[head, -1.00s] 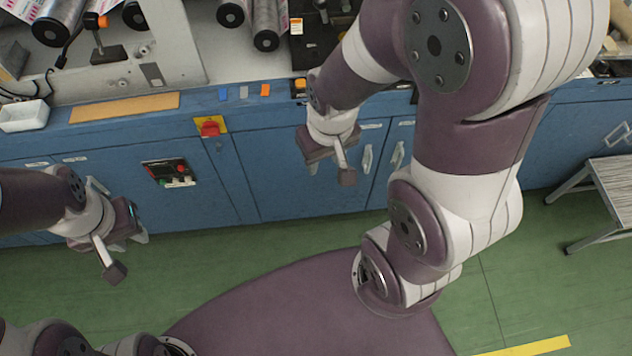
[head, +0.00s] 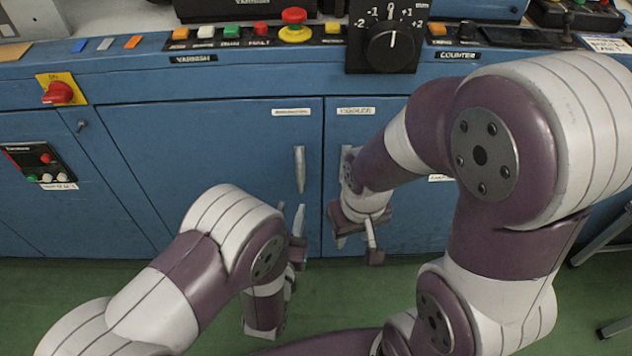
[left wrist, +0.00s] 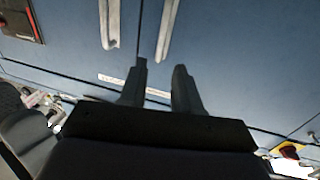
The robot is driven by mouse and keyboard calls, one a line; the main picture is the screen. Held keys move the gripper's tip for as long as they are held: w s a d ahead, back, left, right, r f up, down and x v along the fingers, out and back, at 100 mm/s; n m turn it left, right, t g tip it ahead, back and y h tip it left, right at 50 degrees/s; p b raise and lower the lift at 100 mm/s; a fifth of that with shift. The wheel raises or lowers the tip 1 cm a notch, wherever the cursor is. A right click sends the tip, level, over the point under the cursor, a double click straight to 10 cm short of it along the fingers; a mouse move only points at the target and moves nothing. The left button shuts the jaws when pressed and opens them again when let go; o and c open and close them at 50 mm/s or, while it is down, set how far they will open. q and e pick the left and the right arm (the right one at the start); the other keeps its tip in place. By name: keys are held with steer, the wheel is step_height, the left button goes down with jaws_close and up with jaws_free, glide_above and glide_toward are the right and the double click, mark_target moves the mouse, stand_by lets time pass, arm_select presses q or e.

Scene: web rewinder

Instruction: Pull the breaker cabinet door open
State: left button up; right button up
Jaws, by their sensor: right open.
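Two blue cabinet doors stand side by side and look shut, a left door (head: 225,165) and a right door (head: 410,225). Their labels are too small to read surely. The left door has an upright pale handle (head: 299,168). The right door's handle (head: 346,165) is partly hidden by my right arm. My left gripper (head: 292,222) is just below the left door's handle. In the left wrist view its fingers (left wrist: 160,78) are apart and empty, with two handles ahead of them. My right gripper (head: 357,245) is open and empty, low in front of the right door.
Above the doors runs a console with a red stop button (head: 294,25) and a black dial (head: 390,45). A red switch (head: 59,92) and a small control panel (head: 40,162) are at left. A step stool (head: 605,245) is at right. Green floor lies below.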

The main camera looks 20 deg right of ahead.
mark_target(300, 174)
arm_select(q)
steer(key=b+x, duration=0.3)
steer(key=x, duration=0.8)
steer(key=shift+w+r, duration=0.1)
steer(key=shift+w, duration=0.15)
jaws_close()
